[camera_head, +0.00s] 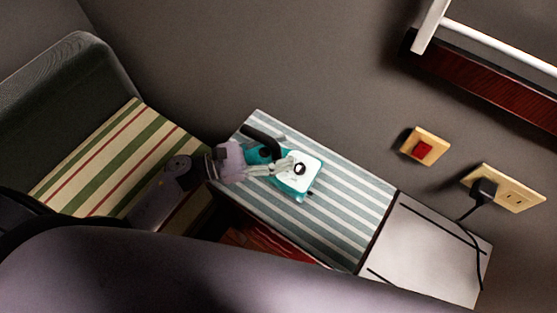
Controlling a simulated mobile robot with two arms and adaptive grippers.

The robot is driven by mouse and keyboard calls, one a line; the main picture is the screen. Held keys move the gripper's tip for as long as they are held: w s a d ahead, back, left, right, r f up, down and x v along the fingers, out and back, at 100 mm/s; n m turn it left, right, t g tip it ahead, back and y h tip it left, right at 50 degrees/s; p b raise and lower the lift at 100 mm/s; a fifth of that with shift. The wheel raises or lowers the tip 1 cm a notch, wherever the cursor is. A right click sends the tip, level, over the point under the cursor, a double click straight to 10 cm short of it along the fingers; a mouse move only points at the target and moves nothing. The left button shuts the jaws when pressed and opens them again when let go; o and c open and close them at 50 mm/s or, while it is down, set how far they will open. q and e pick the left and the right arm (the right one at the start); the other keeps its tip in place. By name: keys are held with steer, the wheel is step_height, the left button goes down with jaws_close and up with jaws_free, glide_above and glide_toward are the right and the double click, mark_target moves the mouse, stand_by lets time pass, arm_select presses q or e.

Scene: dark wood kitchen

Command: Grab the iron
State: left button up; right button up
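A teal and white iron (305,176) with a black curved part at its left lies on the blue-and-white striped board (345,212). My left gripper (284,166) reaches in from the left, with its pale fingers over or against the iron's left side and covering part of it. Whether the fingers are open, or closed around any part of the iron, I cannot tell. My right gripper is not in view.
A chair with a striped cushion (112,150) is at the left. A pale flat surface (425,245) adjoins the board's right end, with a black cord running to a plug (484,190) in the wall socket. A red switch (424,150) is on the wall.

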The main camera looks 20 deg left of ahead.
arm_select(q)
jaws_close()
stand_by(0.4)
stand_by(0.4)
steer(key=shift+w+r, duration=0.1)
steer(key=shift+r, duration=0.05)
